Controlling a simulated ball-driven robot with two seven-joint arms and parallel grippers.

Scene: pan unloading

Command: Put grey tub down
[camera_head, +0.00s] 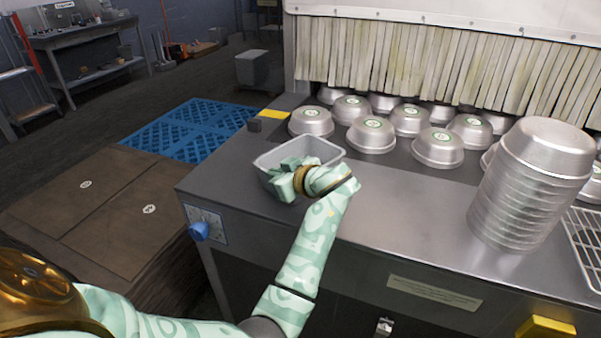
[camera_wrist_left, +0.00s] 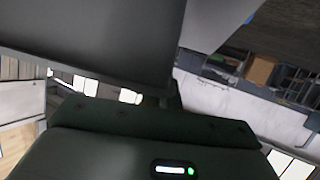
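The grey tub (camera_head: 322,150) is an open, rounded rectangular container at the left end of the metal counter. It looks about level; I cannot tell whether its base touches the counter. My left gripper (camera_head: 284,176) is at its near-left side, with one finger inside and one outside the wall, and it looks shut on it. The fingers and wrist hide part of the near wall. In the left wrist view a large grey surface (camera_wrist_left: 95,40), probably the tub, fills the upper left close to the gripper body. My right gripper is not in view.
Several upturned metal pans (camera_head: 371,134) stand behind the tub by the strip curtain (camera_head: 420,62). A tall pan stack (camera_head: 520,195) stands at the right beside a wire rack (camera_head: 585,235). The counter (camera_head: 400,205) between tub and stack is clear. A blue pallet (camera_head: 185,130) lies on the floor.

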